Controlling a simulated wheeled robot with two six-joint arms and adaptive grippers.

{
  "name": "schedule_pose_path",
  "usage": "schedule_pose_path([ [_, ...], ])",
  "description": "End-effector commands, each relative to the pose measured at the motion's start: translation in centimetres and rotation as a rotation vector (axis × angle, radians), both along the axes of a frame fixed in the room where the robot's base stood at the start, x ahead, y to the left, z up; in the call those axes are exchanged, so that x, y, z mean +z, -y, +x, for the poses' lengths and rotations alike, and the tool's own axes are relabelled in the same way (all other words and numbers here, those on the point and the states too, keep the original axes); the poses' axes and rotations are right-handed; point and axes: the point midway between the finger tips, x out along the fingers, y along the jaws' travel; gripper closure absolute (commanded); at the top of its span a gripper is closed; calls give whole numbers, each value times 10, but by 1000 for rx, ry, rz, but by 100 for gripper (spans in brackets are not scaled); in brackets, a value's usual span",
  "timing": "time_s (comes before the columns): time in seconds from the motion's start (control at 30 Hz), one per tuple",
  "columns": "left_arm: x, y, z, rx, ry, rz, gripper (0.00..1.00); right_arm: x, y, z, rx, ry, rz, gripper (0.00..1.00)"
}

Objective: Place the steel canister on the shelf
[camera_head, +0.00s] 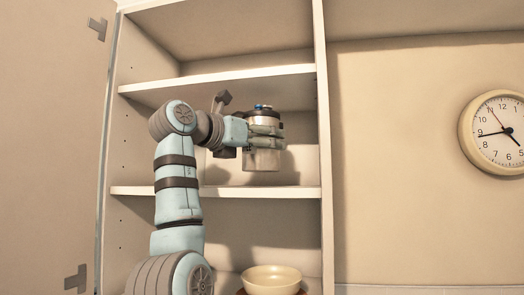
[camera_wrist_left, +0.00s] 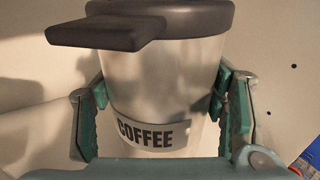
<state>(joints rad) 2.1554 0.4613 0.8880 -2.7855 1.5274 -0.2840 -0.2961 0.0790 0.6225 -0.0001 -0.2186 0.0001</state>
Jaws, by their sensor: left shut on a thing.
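The steel canister (camera_head: 262,160) is upright, with a dark lid, inside the open cabinet between the middle shelf (camera_head: 130,190) and the upper shelf (camera_head: 290,71). My left gripper (camera_head: 266,142) is shut around its upper body. In the left wrist view the canister (camera_wrist_left: 160,80) carries a COFFEE label, and the green fingers of my left gripper (camera_wrist_left: 160,115) sit on both sides of it. The canister's base shows just above the middle shelf surface; I cannot tell whether it touches. My right gripper is not in view.
A cream bowl (camera_head: 272,280) sits on the lower level. The cabinet's side wall (camera_head: 325,150) stands close to the right of the canister, and an open door (camera_head: 50,150) is at left. A clock (camera_head: 497,132) hangs on the right wall. The middle shelf looks otherwise clear.

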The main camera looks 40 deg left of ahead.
Motion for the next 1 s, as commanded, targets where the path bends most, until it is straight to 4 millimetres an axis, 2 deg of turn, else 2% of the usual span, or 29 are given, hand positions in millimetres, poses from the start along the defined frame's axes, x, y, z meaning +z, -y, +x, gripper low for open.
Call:
schedule_pose_path([
  [0.23, -31, -2, 0, 5, 5, 1, 95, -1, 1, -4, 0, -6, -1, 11],
  [0.57, -36, 0, 0, 0, 6, 0, 95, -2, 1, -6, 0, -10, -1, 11],
  [0.6, -37, 0, 1, -1, 2, -1, 31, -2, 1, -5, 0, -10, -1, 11],
  [0.7, -37, 0, 1, 0, 2, -1, 15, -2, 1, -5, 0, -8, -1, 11],
  [1.0, -36, -1, 0, 2, 2, -1, 14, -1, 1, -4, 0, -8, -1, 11],
])
